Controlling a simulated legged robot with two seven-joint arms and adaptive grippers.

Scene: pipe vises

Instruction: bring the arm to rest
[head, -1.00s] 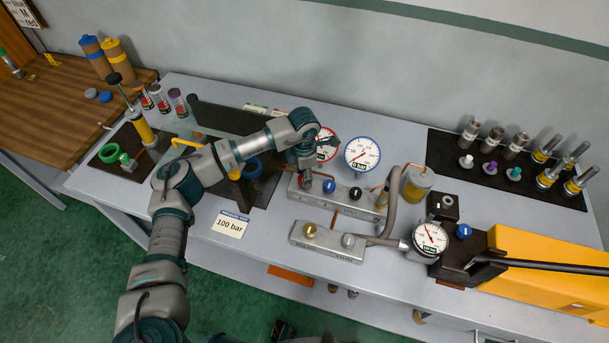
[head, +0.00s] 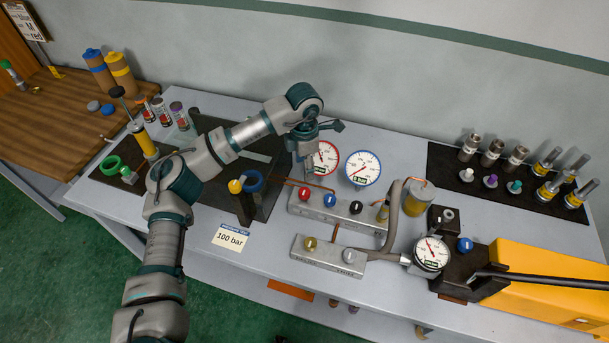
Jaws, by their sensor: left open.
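My left arm comes in from the lower left and bends over the bench. Its gripper (head: 318,140) is open and empty, raised above the back of the valve block (head: 342,204), beside the red-rimmed gauge (head: 323,158). The gripper is apart from the red knob (head: 305,194), the blue knob (head: 330,200) and the black knob (head: 356,207). The fingers are small and partly overlap the gauge's top left. My right gripper does not show.
A blue-rimmed gauge (head: 362,168) stands to the right. A lower block (head: 327,257) and a yellow pump (head: 545,285) sit at the front. The "100 bar" card (head: 230,236) lies on the bench. A dark mat (head: 510,180) with several fittings is at the right.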

